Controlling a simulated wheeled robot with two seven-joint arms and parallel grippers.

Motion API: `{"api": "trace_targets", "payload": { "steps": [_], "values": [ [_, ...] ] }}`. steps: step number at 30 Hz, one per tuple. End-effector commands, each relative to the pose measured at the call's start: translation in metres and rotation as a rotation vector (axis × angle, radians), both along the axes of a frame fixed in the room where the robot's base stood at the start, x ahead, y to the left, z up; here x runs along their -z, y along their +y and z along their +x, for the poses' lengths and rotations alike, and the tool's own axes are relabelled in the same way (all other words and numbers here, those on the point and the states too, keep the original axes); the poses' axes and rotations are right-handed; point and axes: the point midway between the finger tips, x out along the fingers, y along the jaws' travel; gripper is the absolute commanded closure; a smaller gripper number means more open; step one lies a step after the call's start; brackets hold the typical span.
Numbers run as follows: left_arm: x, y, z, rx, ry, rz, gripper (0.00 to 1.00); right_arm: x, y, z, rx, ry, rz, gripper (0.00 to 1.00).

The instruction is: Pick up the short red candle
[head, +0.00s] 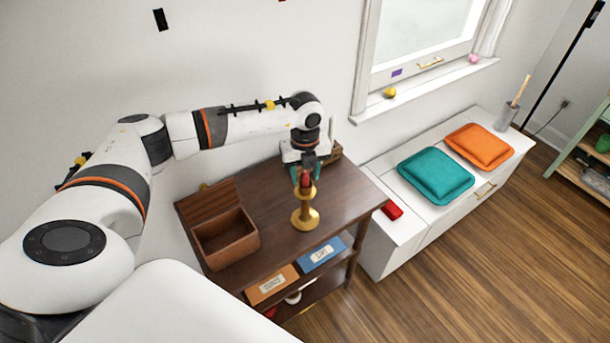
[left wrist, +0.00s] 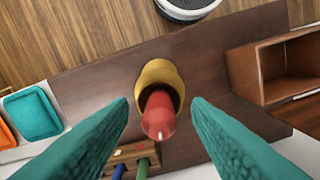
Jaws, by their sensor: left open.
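The short red candle (head: 306,180) stands upright in a brass candlestick (head: 305,218) on the dark wooden table. In the left wrist view the candle (left wrist: 158,115) points up toward the camera, with the candlestick's cup (left wrist: 160,74) around its base. My left gripper (head: 306,174) is open above the candlestick, pointing down. Its teal fingers (left wrist: 159,105) lie on either side of the candle, with a visible gap on each side in the wrist view. My right gripper is not in view.
An open wooden box (head: 226,240) stands at the table's left. A small wooden holder (head: 334,154) is behind the gripper; the wrist view shows blue and green sticks (left wrist: 143,167) there. A white bench (head: 408,228) with cushions and a red item (head: 392,211) is to the right.

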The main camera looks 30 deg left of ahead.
Motion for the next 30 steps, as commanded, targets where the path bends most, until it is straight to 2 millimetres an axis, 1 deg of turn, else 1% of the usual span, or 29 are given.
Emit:
{"api": "trace_targets", "payload": {
  "steps": [3,9,11,15,18,26,29,30],
  "values": [
    [0.007,0.000,0.000,0.000,-0.001,0.001,0.55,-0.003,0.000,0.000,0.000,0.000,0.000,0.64],
    [0.009,0.000,0.000,0.001,-0.001,0.000,0.55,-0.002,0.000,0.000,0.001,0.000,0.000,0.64],
    [0.008,0.000,0.000,0.001,-0.001,0.000,0.64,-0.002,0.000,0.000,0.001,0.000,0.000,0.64],
    [0.008,0.000,0.000,0.001,-0.001,0.000,0.87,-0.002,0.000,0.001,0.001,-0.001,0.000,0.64],
    [0.008,0.000,0.000,0.001,-0.001,0.000,1.00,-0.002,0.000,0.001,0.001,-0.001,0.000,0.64],
    [0.007,0.000,0.000,0.000,-0.001,0.000,1.00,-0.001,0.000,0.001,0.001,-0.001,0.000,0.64],
    [-0.001,0.000,0.001,0.001,-0.004,-0.001,1.00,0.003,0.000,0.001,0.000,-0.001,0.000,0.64],
    [-0.007,0.000,0.001,0.000,-0.004,0.000,1.00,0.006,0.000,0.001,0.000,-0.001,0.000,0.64]
  ]
}}
